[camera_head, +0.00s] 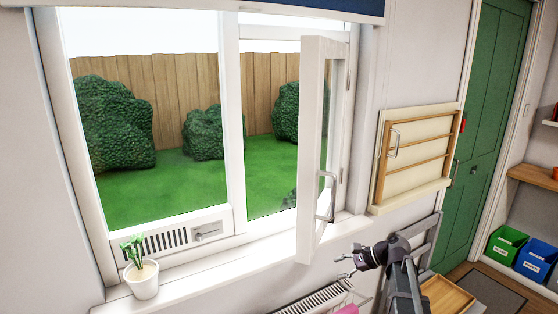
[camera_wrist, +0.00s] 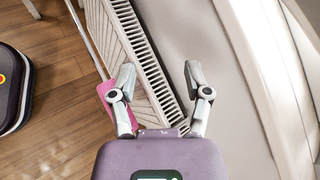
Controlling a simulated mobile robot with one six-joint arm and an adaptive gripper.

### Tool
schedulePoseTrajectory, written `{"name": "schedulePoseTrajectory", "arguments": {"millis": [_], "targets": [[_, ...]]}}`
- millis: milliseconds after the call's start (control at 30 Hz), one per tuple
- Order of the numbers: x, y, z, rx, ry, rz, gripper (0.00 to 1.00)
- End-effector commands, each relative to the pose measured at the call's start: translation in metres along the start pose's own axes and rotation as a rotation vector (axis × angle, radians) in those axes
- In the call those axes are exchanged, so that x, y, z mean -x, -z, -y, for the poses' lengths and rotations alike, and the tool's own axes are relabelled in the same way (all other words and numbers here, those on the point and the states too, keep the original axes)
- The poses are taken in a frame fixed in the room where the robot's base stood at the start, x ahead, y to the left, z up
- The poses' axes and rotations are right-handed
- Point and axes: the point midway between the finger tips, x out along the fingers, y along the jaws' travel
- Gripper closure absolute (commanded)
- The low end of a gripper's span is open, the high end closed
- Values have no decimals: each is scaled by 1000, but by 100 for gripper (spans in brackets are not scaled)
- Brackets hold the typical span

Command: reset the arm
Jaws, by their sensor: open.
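My gripper (camera_head: 344,267) is at the end of my arm, below the window sill and to the right of the open window sash in the head view. In the wrist view my gripper (camera_wrist: 159,72) has its two fingers spread apart with nothing between them. The fingers are over the white radiator (camera_wrist: 150,60), with the wall to their right. A pink cloth (camera_wrist: 107,92) is partly hidden behind the left finger. I cannot tell how far the fingers are from the radiator.
The window sash (camera_head: 310,150) stands open into the room, close to my arm. A potted plant (camera_head: 141,279) sits on the sill (camera_head: 200,282). A folding wooden rack (camera_head: 418,150) is on the wall. Green (camera_head: 506,243) and blue (camera_head: 535,259) bins stand at right.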

Motion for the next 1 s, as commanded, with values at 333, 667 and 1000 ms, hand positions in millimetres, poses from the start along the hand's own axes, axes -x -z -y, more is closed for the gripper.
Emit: {"name": "schedulePoseTrajectory", "arguments": {"millis": [333, 667, 1000], "targets": [[-39, -22, -100, 509, -369, -260, 37], [-33, -34, -175, 966, -787, -385, 37], [-22, -38, -198, 1155, -996, -406, 37]]}}
